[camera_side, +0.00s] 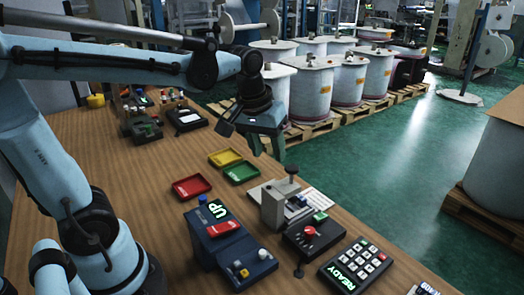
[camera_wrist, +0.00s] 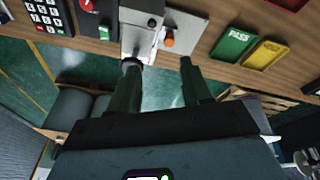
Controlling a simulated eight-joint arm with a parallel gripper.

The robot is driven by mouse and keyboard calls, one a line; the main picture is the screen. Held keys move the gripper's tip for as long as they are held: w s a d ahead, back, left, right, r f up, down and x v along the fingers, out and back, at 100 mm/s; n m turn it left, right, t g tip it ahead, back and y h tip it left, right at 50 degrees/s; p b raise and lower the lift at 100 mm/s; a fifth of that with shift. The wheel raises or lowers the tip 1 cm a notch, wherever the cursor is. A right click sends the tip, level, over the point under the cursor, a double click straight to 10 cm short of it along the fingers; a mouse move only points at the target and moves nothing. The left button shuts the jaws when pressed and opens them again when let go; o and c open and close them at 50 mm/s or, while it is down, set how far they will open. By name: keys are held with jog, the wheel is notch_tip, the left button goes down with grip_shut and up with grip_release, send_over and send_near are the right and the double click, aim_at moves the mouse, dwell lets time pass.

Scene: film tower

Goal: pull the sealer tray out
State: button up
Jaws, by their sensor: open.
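The sealer (camera_side: 272,208) is a grey block on a pale base, with a dark-knobbed post, on the table right of the coloured trays. In the wrist view the sealer (camera_wrist: 138,38) shows at top centre, beside a pale plate (camera_wrist: 190,30) with an orange knob. I cannot tell for certain which part is its tray. My gripper (camera_side: 267,152) hangs above and behind the sealer in the side view, open and empty, fingers down. In the wrist view my gripper (camera_wrist: 158,64) has its fingers apart; the left fingertip overlaps the sealer's near end. I cannot tell whether they touch.
Red (camera_side: 192,187), yellow (camera_side: 225,157) and green (camera_side: 242,172) trays lie left of the sealer. A blue box with a lit UP sign (camera_side: 232,245), a black box with a red knob (camera_side: 313,236) and a keypad (camera_side: 357,264) stand nearer. Drums stand beyond the table edge.

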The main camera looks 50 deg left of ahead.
jog(key=w+a+f+n+g, duration=0.1)
jog(key=w+a+n+g, duration=0.2)
jog(key=w+n, duration=0.15)
jog(key=shift+m, duration=0.25)
jog(key=f, duration=1.2)
jog(key=shift+w+d+f, duration=0.2)
jog(key=shift+w+d, duration=0.05)
jog(key=shift+w, duration=0.15)
grip_shut()
